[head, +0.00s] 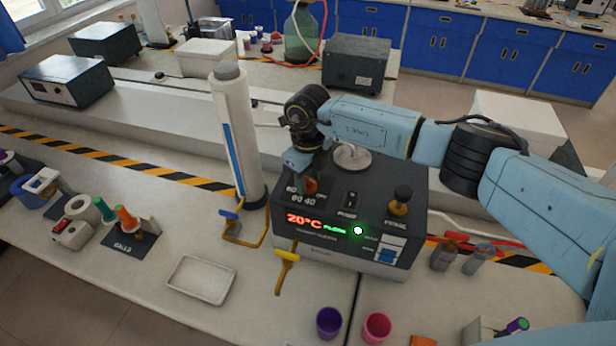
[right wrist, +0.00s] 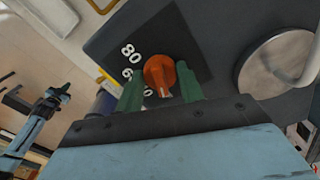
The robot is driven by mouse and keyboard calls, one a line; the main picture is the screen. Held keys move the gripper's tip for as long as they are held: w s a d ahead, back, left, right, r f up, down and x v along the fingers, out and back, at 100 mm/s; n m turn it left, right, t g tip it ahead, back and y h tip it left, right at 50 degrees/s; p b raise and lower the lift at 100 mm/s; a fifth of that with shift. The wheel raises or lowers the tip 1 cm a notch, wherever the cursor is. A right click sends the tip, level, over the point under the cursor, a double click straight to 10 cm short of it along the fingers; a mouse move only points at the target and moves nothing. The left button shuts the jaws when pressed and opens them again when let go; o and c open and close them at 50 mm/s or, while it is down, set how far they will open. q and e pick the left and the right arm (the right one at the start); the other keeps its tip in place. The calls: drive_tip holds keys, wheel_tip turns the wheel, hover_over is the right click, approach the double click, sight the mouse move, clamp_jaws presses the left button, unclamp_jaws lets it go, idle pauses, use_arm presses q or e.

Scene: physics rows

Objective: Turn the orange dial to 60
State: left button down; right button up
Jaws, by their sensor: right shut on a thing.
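The orange dial (right wrist: 159,72) sits on a dark square panel with white numbers, on the black-topped device (head: 330,222). In the right wrist view 80 is clear, and the lower numbers are partly hidden by a green finger. The dial's pale mark points down toward my gripper. My right gripper (right wrist: 160,84) is shut on the dial, one green finger on each side. In the head view the dial (head: 311,185) shows just beside the fingers, with 60 and 40 below it. The red display (head: 304,221) reads 20°C. My left arm shows small at the right wrist view's left edge; its jaws are unclear.
The device also carries a round metal plate (head: 352,157), a black switch (head: 350,199) and a brass-and-black knob (head: 400,200). A tall white cylinder (head: 236,130) stands close at left.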

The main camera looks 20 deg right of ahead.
drive_tip(key=shift+m, duration=0.3)
drive_tip(key=m, duration=0.3)
drive_tip(key=shift+m+b, duration=0.3)
drive_tip(key=m, duration=0.4)
drive_tip(key=shift+r+m, duration=0.1)
drive_tip(key=shift+m, duration=0.2)
drive_tip(key=m, duration=0.4)
drive_tip(key=shift+m, duration=0.3)
drive_tip(key=shift+d+m+p, duration=0.1)
drive_tip(key=shift+m+p, duration=0.65)
drive_tip(key=shift+m, duration=1.45)
drive_tip(key=o, duration=1)
